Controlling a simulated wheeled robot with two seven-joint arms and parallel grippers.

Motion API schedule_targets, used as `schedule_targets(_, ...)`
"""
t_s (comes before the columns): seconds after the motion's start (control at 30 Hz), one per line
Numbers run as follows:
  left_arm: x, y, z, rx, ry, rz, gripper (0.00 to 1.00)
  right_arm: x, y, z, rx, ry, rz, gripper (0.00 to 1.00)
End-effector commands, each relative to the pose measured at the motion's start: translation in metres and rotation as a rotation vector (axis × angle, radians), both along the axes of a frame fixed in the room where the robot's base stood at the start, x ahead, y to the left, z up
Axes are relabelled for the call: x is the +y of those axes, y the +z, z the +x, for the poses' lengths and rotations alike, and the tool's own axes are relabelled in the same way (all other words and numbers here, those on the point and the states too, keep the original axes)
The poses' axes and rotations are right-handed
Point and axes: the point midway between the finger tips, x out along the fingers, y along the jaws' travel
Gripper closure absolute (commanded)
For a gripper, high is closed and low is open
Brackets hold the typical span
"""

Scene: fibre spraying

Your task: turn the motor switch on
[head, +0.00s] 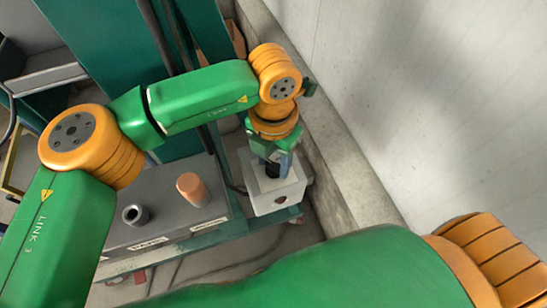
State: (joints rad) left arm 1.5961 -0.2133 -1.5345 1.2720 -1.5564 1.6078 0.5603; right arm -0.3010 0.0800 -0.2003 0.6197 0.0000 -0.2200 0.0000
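A light grey box (278,200), which looks like the motor switch housing, stands against the low wall ledge in the head view. The gripper and wrist hide the middle of the top, so the switch lever or knob cannot be made out. The finger gap is too small to read. My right gripper is out of view; only its arm crosses the bottom.
Left of the box is a grey bench top (165,205) with a copper-coloured cylinder (193,188) and a dark hollow cylinder (136,215). A teal cabinet (105,40) stands behind. A pale wall (400,90) with a concrete ledge closes off the right side.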

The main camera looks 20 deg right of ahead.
Motion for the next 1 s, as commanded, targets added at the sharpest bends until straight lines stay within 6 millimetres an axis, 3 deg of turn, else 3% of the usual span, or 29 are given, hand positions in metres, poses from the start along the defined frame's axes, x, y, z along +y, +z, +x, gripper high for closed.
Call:
schedule_targets(0.47,0.0,-0.002,0.001,-0.001,-0.097,0.0,1.0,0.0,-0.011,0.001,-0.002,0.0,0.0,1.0)
schedule_targets(1.0,0.0,-0.001,0.001,-0.002,-0.58,-0.001,1.0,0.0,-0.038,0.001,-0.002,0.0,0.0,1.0)
